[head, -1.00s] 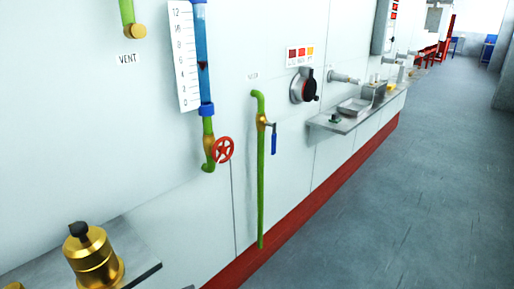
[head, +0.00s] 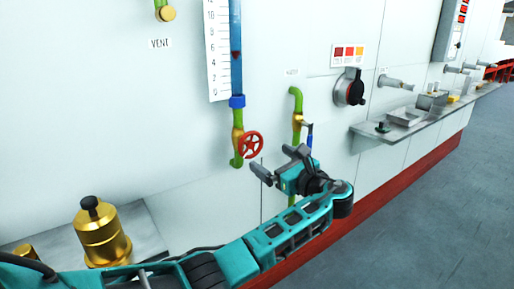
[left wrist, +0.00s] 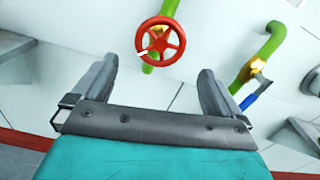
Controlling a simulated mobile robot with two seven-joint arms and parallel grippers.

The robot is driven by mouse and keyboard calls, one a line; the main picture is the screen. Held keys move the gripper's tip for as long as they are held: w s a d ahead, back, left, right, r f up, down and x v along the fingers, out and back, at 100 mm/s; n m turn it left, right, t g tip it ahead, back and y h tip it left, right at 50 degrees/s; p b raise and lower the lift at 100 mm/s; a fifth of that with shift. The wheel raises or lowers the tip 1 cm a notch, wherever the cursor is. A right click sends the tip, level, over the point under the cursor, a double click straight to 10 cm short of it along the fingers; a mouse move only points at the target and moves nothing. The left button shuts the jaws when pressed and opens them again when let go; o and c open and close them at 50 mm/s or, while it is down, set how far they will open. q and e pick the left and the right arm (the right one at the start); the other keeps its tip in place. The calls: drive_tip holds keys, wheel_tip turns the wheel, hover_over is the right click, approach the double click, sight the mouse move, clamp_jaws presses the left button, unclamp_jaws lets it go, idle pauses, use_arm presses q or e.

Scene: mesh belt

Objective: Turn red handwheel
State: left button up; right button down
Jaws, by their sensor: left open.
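The red handwheel (head: 250,145) is mounted on a brass valve at the foot of the green pipe, below the blue gauge tube (head: 236,60). In the left wrist view the red handwheel (left wrist: 161,41) lies ahead of the fingertips, near the middle, with several spokes. My left gripper (head: 275,162) is open and empty, just below and to the right of the handwheel in the head view. In the left wrist view its fingers (left wrist: 155,72) are wide apart, with the wheel beyond them. I see no contact. My right gripper is not in view.
To the right, a green pipe (head: 296,105) carries a blue-handled valve (head: 309,132), partly behind my left gripper. A brass canister (head: 102,234) stands on a ledge at lower left. A metal shelf (head: 440,120) juts from the wall at right. The grey floor (head: 440,220) is clear.

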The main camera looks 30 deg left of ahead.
sight(253, 147)
use_arm(q)
drive_tip(key=b+x, duration=0.1)
drive_tip(key=x, duration=0.9)
drive_tip(key=shift+w+a, duration=0.15)
drive_tip(key=shift+a, duration=0.15)
drive_tip(key=shift+c, duration=0.5)
drive_tip(key=c, duration=0.7)
drive_tip(key=shift+o, duration=0.2)
